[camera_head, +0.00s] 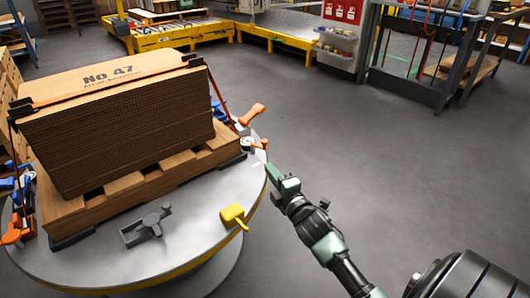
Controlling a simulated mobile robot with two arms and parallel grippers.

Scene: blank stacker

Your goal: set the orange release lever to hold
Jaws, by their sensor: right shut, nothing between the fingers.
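A small orange lever (260,145) sticks out to the right at the right rim of the grey round turntable (95,265), beside a small pale round part (246,143). A larger orange handle (252,114) stands tilted just behind it, by a blue part. I cannot tell for sure which of the two is the release lever, and no hold mark is readable. My right gripper (270,171), green-tipped, is shut and empty, just in front of the small lever and apart from it in the picture. My left gripper is not in view.
A strapped stack of cardboard blanks (120,125) stands on a wooden pallet (150,184) on the turntable. A yellow part (232,214) and a grey clamp (147,226) sit near the front. Another orange handle (14,233) is at far left. Floor on the right is clear.

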